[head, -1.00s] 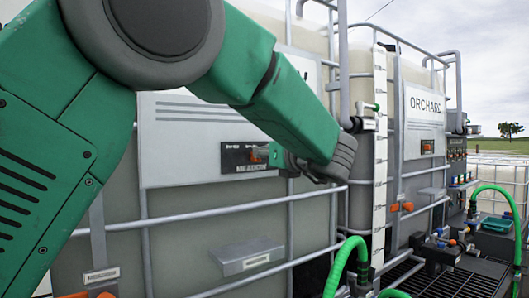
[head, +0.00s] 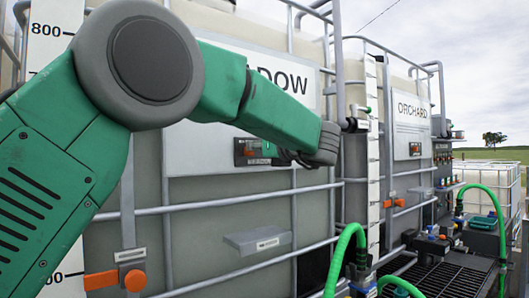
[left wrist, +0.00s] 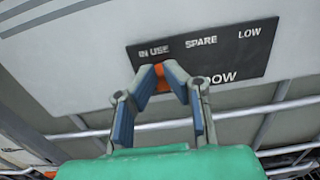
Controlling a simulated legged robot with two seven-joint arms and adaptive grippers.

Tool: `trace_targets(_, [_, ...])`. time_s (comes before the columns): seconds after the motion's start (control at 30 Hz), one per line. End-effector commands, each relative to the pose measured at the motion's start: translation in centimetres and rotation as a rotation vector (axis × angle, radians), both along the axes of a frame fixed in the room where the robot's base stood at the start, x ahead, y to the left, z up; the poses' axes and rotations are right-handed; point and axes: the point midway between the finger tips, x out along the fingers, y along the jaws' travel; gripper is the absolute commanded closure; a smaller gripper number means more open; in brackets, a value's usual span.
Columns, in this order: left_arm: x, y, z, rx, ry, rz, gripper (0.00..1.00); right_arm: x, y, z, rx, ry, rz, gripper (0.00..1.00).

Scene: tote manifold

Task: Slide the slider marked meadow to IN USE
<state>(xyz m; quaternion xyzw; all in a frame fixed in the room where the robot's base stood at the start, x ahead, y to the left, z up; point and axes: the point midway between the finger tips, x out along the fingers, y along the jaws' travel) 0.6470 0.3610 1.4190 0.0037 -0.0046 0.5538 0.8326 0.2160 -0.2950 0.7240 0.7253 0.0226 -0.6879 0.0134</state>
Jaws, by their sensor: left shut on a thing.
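The black meadow panel (head: 240,146) is on the front of the left tank, partly hidden by my left arm in the head view. In the left wrist view the panel (left wrist: 235,62) reads IN USE, SPARE and LOW from left to right, with the end of its name, "DOW", below. The orange slider (left wrist: 162,83) sits under the IN USE label, at the panel's left part. My left gripper (left wrist: 160,76) is shut on the slider, with one blue-padded finger on each side. The slider also shows at the panel's left in the head view (head: 248,153). My right gripper is not in view.
Metal cage bars (head: 230,203) run across the tank below the panel. Another tank marked ORCHARD (head: 411,110) stands to the right with its own panel. Green hoses (head: 343,255) and a black grating (head: 440,278) are at the lower right.

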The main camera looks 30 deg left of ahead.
Motion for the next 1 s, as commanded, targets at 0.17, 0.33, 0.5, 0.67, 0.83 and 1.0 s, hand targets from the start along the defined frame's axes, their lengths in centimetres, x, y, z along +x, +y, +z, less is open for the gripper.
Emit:
trace_targets(0.17, [-0.2,1.0,-0.2,-0.005,0.006,0.012,1.0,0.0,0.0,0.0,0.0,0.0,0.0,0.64])
trace_targets(0.33, [-0.2,1.0,-0.2,-0.005,0.006,0.013,0.75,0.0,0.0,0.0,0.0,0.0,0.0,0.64])
trace_targets(0.5, [-0.2,0.9,-0.3,-0.006,0.007,0.013,0.64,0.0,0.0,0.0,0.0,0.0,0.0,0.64])
trace_targets(0.67, [-0.4,0.2,-0.1,-0.001,0.007,0.013,0.64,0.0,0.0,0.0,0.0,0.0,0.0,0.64])
trace_targets(0.83, [-0.6,-0.7,0.2,0.004,0.006,0.013,0.64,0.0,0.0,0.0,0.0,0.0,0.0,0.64])
trace_targets(1.0, [-0.6,-1.0,0.3,0.007,0.003,0.01,0.64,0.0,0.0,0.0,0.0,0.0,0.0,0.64])
